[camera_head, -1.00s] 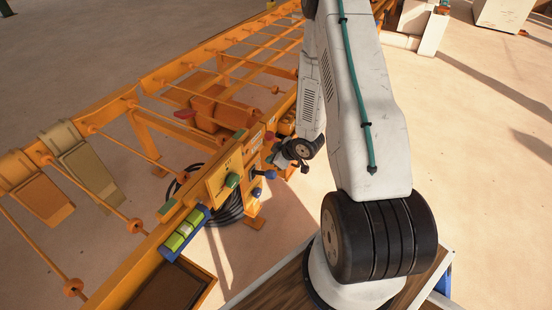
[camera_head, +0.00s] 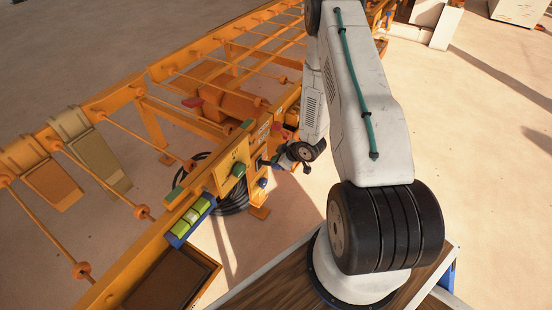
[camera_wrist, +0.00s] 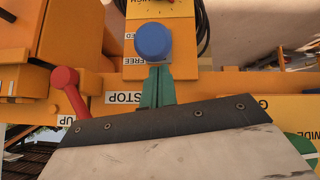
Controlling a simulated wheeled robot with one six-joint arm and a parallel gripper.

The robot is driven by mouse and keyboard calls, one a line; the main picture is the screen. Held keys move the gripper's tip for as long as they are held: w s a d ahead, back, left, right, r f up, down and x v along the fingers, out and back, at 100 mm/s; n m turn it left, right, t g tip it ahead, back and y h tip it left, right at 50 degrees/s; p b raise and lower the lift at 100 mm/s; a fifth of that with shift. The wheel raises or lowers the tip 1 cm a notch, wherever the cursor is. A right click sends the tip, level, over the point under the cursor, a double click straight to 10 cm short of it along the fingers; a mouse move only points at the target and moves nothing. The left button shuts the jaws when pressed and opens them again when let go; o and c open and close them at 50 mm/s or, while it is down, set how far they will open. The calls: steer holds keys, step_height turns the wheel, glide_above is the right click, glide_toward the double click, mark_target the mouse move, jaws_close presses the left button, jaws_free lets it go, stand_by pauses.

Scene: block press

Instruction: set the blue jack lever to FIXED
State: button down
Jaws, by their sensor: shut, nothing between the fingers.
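The blue jack lever shows its round blue knob (camera_wrist: 153,40) at the top centre of the wrist view, in front of an orange panel. A partly covered label ending in "ED" and a "FREE" label (camera_wrist: 134,62) sit left of the knob, with FREE nearer my gripper. My gripper (camera_wrist: 158,68) has its green fingers shut and empty, with the tips right at the knob's lower edge. I cannot tell whether they touch it. The knob hides the lever's shaft.
A red lever (camera_wrist: 68,88) with an "UP" label stands left of my fingers, near a "STOP" label (camera_wrist: 123,97). A green round button (camera_wrist: 301,146) is at the right. The orange roller frame (camera_head: 180,205) runs alongside, with a black cable coil (camera_head: 232,198) beneath.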

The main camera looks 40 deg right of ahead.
steer(key=shift+s+f, duration=0.1)
steer(key=shift+s+d+f+t, duration=0.15)
steer(key=shift+s+f+t, duration=0.2)
steer(key=shift+f+t, duration=0.25)
step_height(320, 180, down, 10)
steer(key=s+t+y, duration=0.2)
steer(key=t, duration=0.4)
steer(key=shift+d+y, duration=0.4)
steer(key=shift+d, duration=0.05)
steer(key=shift+s, duration=0.1)
